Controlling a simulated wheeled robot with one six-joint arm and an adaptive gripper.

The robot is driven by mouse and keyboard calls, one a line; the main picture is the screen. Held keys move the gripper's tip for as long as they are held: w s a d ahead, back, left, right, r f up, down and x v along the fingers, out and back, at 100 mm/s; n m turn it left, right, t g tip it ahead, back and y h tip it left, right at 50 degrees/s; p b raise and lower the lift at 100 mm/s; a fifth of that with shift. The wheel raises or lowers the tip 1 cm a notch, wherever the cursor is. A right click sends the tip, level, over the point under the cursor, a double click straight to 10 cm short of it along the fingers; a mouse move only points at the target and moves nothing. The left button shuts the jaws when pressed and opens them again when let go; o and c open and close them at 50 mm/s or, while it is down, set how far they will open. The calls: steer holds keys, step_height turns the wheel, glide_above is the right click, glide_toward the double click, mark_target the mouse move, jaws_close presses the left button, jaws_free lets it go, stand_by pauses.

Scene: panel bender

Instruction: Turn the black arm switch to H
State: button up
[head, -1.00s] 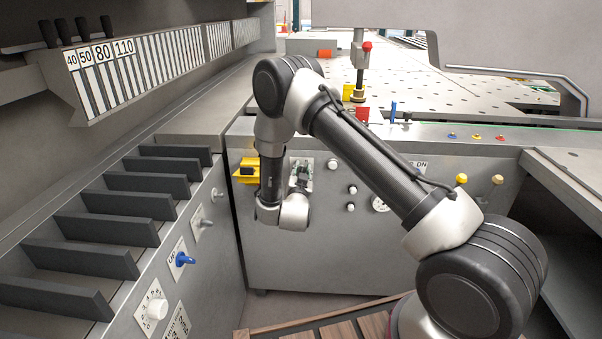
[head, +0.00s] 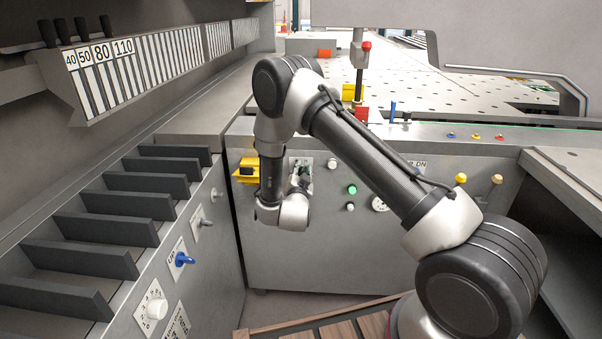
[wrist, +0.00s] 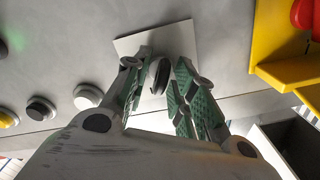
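The black arm switch (wrist: 160,75) is a dark knob on a white plate (wrist: 185,36), seen in the wrist view. My gripper (wrist: 165,62) has its two green-padded fingers on either side of the knob. The left finger is very close to the knob or touching it; a gap shows between the knob and the right finger. In the head view my gripper (head: 300,178) is at the white plate on the grey front panel (head: 300,255), and it mostly covers the switch. The H mark cannot be read.
A yellow box (head: 247,170) sits left of the switch; it also shows in the wrist view (wrist: 265,40). A lit green button (head: 352,189) and other buttons are to the right. A blue knob (head: 183,259) and a white knob (head: 157,308) stick out from the left panel.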

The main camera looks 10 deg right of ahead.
steer(key=shift+o, duration=0.3)
steer(key=v, duration=1.2)
